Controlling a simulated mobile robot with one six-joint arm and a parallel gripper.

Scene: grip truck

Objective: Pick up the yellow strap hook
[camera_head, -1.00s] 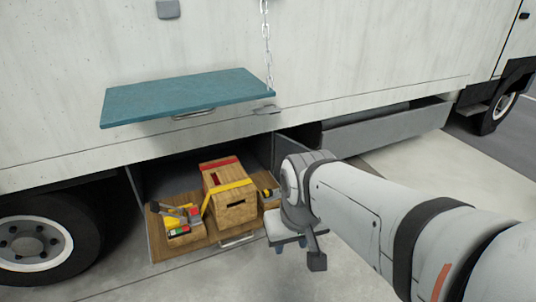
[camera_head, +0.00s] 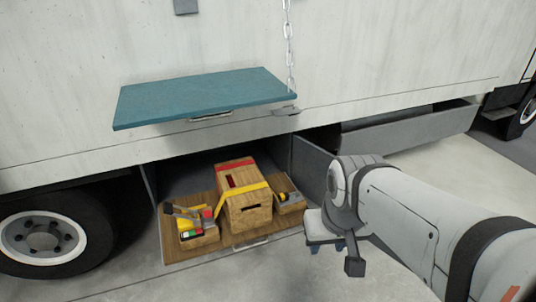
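A yellow strap (camera_head: 249,190) runs over a wooden box (camera_head: 250,215) in the open lower compartment of the truck. Its left end hangs down the box's left side, beside a small tray. I cannot make out the yellow hook itself at this size. My gripper (camera_head: 326,248) points down, to the right of the box and apart from it, outside the compartment. Its fingers are mostly hidden beneath the wrist, so I cannot tell whether they are open. I see nothing hanging from it.
A small wooden tray (camera_head: 200,240) with tools stands left of the box, another tray (camera_head: 291,205) right of it. A teal folding shelf (camera_head: 205,97) hangs above on a chain (camera_head: 289,45). A grey door (camera_head: 311,163) stands open on the right. A wheel (camera_head: 45,238) is left.

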